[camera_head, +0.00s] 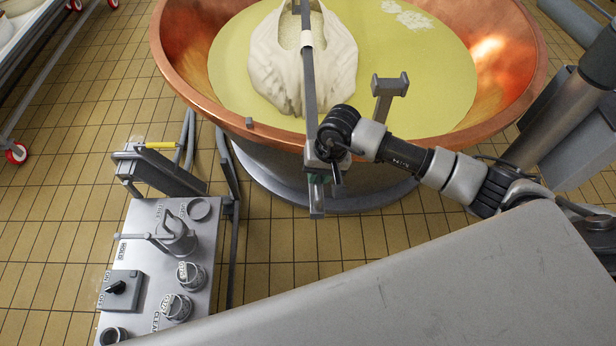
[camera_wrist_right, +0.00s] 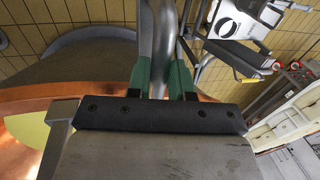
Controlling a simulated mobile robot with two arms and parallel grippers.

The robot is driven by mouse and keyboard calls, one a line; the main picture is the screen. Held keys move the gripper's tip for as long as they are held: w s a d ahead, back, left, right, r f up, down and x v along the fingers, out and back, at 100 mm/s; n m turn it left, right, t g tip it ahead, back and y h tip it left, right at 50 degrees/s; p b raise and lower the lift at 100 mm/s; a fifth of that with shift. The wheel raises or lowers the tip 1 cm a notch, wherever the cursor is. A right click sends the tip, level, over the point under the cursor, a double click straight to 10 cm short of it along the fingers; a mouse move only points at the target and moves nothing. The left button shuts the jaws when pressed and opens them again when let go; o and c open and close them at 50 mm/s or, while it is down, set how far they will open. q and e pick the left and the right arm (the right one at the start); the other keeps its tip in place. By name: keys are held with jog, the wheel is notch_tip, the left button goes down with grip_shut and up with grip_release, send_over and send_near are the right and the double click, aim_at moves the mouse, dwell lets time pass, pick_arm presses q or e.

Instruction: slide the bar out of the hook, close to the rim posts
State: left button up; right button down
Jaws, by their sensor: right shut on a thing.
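A long grey bar (camera_head: 309,85) runs from the top edge over the copper vat (camera_head: 190,75) and its near rim. A white cloth bundle (camera_head: 265,60) hangs around the bar in the vat. My right gripper (camera_head: 319,180) is shut on the bar close to its near end, outside the rim. The right wrist view shows the bar (camera_wrist_right: 160,45) between the green fingers (camera_wrist_right: 160,82). A forked rim post (camera_head: 388,98) stands to the right of the bar, apart from it. A small grey block (camera_head: 249,122) sits on the rim to the left. I cannot make out the hook. My left gripper is not in view.
Yellow-green liquid (camera_head: 420,70) fills the vat. A control panel (camera_head: 150,260) with knobs and a jug-like handle stands at the lower left, beside a grey frame (camera_head: 165,170). A wheeled rack (camera_head: 45,80) is at the upper left. Tiled floor lies between.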

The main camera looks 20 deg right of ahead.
jog(key=s+d+b, duration=0.3)
jog(key=d+b, duration=0.2)
jog(key=d, duration=0.6)
jog(key=shift+s+d, duration=0.25)
jog(key=shift+d, duration=0.15)
jog(key=c, duration=1.3)
grip_release()
jog(key=shift+f, duration=0.1)
jog(key=shift+o, duration=1.4)
jog(key=shift+a, duration=0.15)
